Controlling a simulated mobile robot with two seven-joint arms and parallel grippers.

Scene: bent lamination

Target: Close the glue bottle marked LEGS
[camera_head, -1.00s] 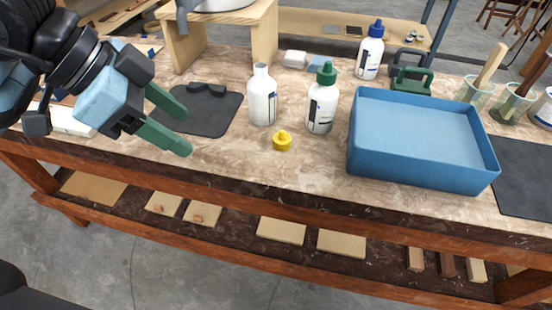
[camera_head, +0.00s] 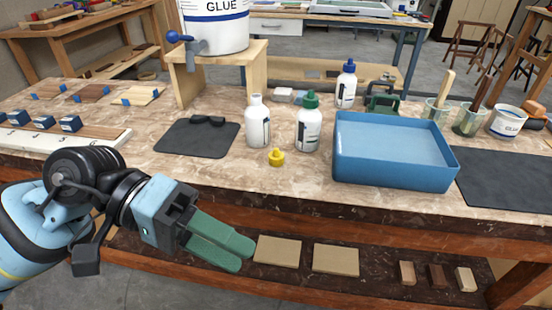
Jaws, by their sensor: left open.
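A white bottle (camera_head: 257,125) stands upright on the bench with an open, uncapped neck. A small yellow cap (camera_head: 276,157) lies on the bench just in front of it. A white bottle with a green cap (camera_head: 308,128) stands to its right, and a white bottle with a blue cap (camera_head: 346,86) stands farther back. The labels are turned or too small, so I cannot tell which reads LEGS. My left gripper (camera_head: 243,256) is open and empty, in front of the bench's front edge, nearer me than the cap and bottles. My right gripper is not in view.
A blue tray (camera_head: 392,172) stands right of the bottles, and a dark mat (camera_head: 198,138) lies to their left. A large glue bucket (camera_head: 214,28) with a tap stands on a wooden stand (camera_head: 182,80) behind. Bare bench surrounds the yellow cap.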

